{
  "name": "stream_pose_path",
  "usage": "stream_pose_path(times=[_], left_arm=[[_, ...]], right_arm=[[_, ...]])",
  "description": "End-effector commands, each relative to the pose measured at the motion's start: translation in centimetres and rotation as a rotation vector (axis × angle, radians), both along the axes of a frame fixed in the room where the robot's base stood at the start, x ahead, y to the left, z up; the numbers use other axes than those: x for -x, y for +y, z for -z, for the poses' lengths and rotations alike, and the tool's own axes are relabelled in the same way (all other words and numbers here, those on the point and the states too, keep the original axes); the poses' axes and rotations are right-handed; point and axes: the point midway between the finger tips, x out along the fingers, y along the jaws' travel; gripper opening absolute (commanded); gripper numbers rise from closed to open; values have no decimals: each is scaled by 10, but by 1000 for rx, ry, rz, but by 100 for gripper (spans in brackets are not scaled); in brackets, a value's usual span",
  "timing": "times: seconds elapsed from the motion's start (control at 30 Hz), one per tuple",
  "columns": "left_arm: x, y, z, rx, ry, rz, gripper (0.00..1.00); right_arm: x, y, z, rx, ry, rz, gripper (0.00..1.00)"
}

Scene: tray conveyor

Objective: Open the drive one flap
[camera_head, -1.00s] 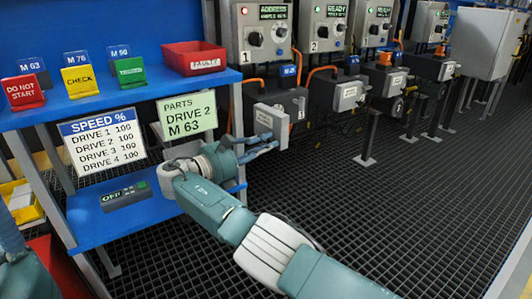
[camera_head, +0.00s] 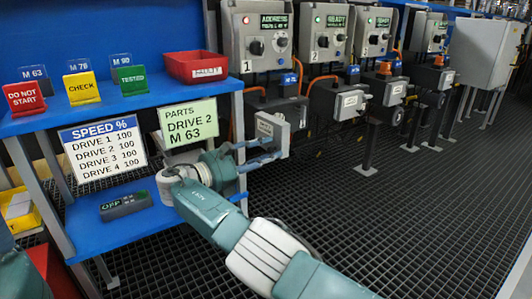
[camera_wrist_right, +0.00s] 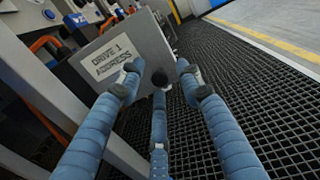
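The drive one flap is a grey plate (camera_head: 270,128) at the front of the first drive unit (camera_head: 288,103), low beside the shelf. In the right wrist view the flap (camera_wrist_right: 121,54) faces me, with the words DRIVE 1 ADDRESS and a dark round knob (camera_wrist_right: 160,78) at its lower right. I cannot tell whether the flap is shut or ajar. My right gripper (camera_head: 280,156) is at the flap's lower front. In the wrist view its fingers (camera_wrist_right: 160,80) are spread on both sides of the knob, with the third finger just below it. Contact is unclear. My left gripper is out of view.
The blue shelf (camera_head: 100,112) holds cards, a red bin (camera_head: 195,67) and a parts sign (camera_head: 188,122), close to the left of my right arm. A control box (camera_head: 257,40) stands above drive one. More drives line the back. The dark grating floor (camera_head: 400,220) is clear.

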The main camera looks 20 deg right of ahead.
Motion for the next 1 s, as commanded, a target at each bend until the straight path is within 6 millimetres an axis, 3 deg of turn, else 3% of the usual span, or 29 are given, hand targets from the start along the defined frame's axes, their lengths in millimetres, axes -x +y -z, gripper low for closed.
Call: stream_pose_path(times=[0.27,0.7,1.0], left_arm=[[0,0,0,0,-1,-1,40],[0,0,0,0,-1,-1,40],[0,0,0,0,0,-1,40]], right_arm=[[0,1,-11,-1,-4,-1,36],[0,0,-88,0,-3,0,36],[0,0,-100,0,1,1,36]])
